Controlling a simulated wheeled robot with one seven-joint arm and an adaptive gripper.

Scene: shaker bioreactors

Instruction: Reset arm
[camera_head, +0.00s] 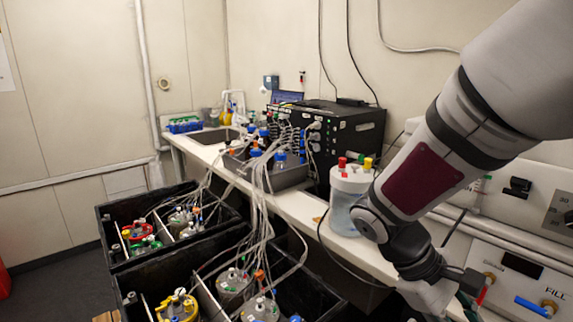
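My arm (425,165) reaches in from the upper right and bends down at a dark joint near the lower right. The arm passes in front of the bench's right part and hides some of the wall equipment.
Black bins (108,268) with shaker vessels stand at the lower left, with tubes running up to the white bench (312,212). On it are a clear lidded jar (345,200) close to my arm, a black control box (357,132), and a tray of bottles (291,178). Bare floor (60,293) shows lower left.

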